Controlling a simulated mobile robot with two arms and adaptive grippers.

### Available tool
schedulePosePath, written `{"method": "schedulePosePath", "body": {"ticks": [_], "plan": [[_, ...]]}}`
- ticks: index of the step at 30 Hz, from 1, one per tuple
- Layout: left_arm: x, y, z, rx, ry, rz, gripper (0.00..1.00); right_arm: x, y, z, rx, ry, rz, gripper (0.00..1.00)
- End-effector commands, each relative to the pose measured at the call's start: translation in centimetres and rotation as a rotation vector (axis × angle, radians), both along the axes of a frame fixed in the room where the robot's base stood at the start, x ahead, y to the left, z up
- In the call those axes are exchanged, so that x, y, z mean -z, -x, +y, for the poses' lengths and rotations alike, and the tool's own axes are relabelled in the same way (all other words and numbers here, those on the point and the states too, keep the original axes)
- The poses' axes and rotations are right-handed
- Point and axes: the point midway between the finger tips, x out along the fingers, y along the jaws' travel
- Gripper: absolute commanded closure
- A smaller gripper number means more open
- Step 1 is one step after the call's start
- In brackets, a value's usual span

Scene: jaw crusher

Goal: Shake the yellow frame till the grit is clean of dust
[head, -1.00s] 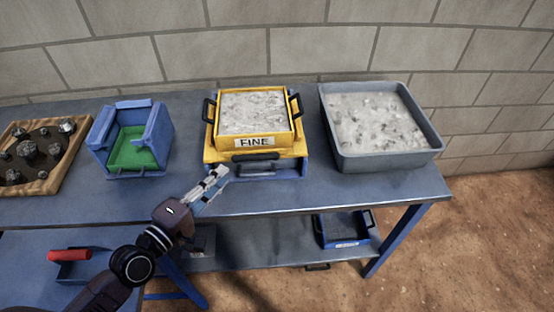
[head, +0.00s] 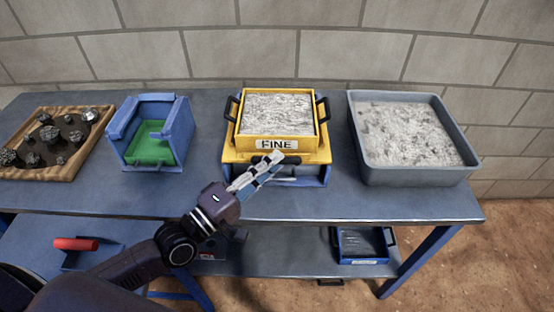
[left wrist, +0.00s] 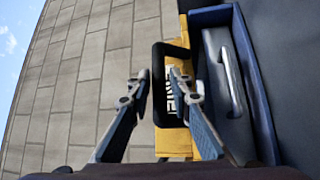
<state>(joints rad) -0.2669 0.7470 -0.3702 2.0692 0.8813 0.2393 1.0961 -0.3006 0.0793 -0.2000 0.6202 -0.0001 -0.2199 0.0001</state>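The yellow frame (head: 242,146) labelled FINE holds pale grey grit (head: 277,113). It sits on a yellow base (head: 238,155) above a blue housing (head: 310,181). Black handles stick out at its left (head: 231,106) and right (head: 322,108) sides. My left gripper (head: 268,163) is at the front of the yellow base, by a black front handle (head: 293,160). In the left wrist view the gripper (left wrist: 160,95) has its fingers apart, with the black handle loop (left wrist: 157,85) between and behind them. Whether a finger touches it I cannot tell. My right gripper is not in view.
A grey tub (head: 468,166) of pale grit stands to the right. A blue box with a green inside (head: 150,150) and a wooden tray (head: 88,152) of dark rocks stand to the left. A blue tray (head: 362,243) and a red-handled pan (head: 76,244) are on the lower shelf.

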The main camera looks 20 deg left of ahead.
Motion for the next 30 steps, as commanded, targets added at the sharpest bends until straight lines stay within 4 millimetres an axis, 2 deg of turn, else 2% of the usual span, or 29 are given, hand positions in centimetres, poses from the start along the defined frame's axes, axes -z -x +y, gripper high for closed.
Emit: {"method": "schedulePosePath", "body": {"ticks": [6, 14, 20, 30], "plan": [[-0.25, -1.32, -0.74, -0.001, 0.002, 0.0, 0.81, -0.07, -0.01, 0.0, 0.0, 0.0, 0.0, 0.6], [-0.23, -1.41, -0.82, 0.0, 0.0, 0.001, 0.81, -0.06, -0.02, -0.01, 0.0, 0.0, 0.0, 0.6], [-0.22, -1.4, -0.81, 0.0, 0.0, 0.001, 1.0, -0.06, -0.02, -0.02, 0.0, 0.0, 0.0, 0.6], [-0.2, -1.41, -0.79, 0.0, 0.0, 0.001, 1.0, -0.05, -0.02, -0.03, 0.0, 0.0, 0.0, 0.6]]}}
